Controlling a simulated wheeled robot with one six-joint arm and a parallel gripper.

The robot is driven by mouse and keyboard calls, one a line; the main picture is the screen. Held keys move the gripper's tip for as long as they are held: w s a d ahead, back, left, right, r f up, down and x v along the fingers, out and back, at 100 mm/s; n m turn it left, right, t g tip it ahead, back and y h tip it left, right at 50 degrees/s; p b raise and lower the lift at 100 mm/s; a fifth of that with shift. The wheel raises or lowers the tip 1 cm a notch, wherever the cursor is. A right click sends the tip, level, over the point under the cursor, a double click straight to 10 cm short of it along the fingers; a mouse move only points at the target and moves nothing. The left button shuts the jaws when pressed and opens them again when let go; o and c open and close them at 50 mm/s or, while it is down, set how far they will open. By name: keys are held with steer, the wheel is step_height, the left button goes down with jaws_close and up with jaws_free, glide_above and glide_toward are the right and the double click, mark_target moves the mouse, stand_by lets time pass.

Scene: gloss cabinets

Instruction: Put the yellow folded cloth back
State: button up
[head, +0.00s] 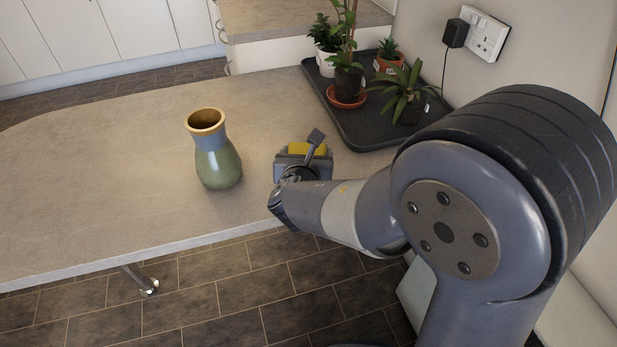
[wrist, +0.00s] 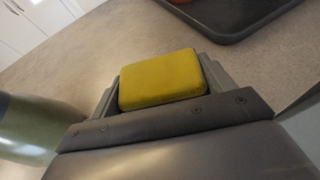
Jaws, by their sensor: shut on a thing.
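The yellow folded cloth (wrist: 162,79) is a small, flat block with rounded corners. In the wrist view it sits between the two fingers of my gripper (wrist: 163,86), which is shut on it. In the head view the cloth (head: 306,148) shows as a yellow strip, partly hidden by my gripper (head: 305,158). My gripper is over the counter near its front edge, between the vase and the black tray. I cannot tell whether the cloth touches the counter.
A green vase with a brown rim (head: 217,160) stands upright left of my gripper. A black tray (head: 352,129) with several potted plants lies behind and right. The counter (head: 110,165) is clear to the left. A wall socket (head: 484,36) with a plug is at the back right.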

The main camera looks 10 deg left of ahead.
steer(key=shift+f+b, duration=0.65)
steer(key=shift+f, duration=1.85)
steer(key=shift+f, duration=0.15)
steer(key=shift+f+b, duration=0.1)
steer(key=shift+b, duration=0.2)
steer(key=o, duration=0.9)
steer(key=shift+r, duration=0.2)
steer(key=shift+s+r+p, duration=0.2)
steer(key=shift+p, duration=0.2)
steer(key=p+v, duration=0.1)
steer(key=v, duration=1)
steer(key=shift+s+d+p, duration=0.2)
steer(key=shift+s+p, duration=0.1)
steer(key=shift+p, duration=0.05)
